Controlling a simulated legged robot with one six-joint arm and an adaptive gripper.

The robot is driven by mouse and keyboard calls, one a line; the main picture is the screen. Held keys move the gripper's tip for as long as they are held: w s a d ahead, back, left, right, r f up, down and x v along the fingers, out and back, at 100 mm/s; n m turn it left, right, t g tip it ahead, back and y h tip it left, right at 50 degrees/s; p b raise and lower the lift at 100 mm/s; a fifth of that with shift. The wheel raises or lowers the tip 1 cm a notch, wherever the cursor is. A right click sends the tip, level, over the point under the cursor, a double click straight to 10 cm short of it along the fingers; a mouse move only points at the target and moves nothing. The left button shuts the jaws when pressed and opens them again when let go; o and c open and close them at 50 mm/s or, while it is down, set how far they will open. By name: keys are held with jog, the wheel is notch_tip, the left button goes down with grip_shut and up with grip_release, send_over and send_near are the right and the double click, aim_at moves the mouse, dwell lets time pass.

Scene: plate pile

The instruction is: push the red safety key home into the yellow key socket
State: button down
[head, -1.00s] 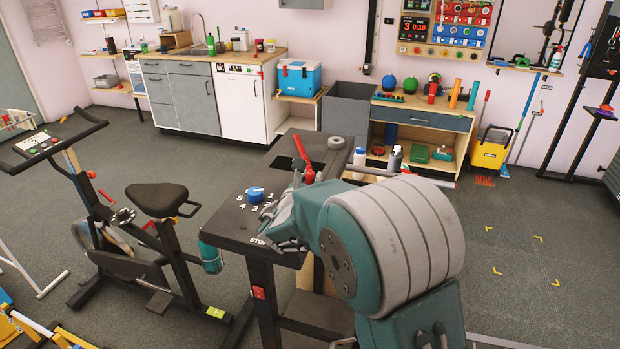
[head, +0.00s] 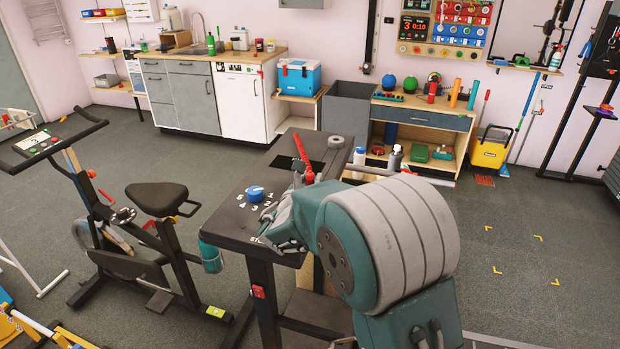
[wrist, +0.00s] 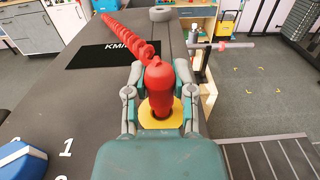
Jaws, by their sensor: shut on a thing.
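The red safety key (wrist: 157,76) stands between the two fingers of my gripper (wrist: 160,84) in the wrist view. The fingers are shut on it from both sides. Its coiled red cord (wrist: 126,34) runs off toward the far left. The yellow key socket (wrist: 176,116) shows as a ring around the key's lower end. How deep the key sits in it cannot be told. In the head view the red key (head: 308,175) and cord show above the dark bench, partly behind my gripper; the socket is hidden there.
The dark bench top (head: 236,200) carries a blue knob (head: 255,194) with numbers around it and a grey ring (head: 336,142) at its far edge. A black marked panel (wrist: 98,53) lies left of the key. An exercise bike (head: 155,215) stands left of the bench.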

jog(key=shift+r, duration=0.3)
dwell(0.5)
jog(key=shift+a, duration=0.1)
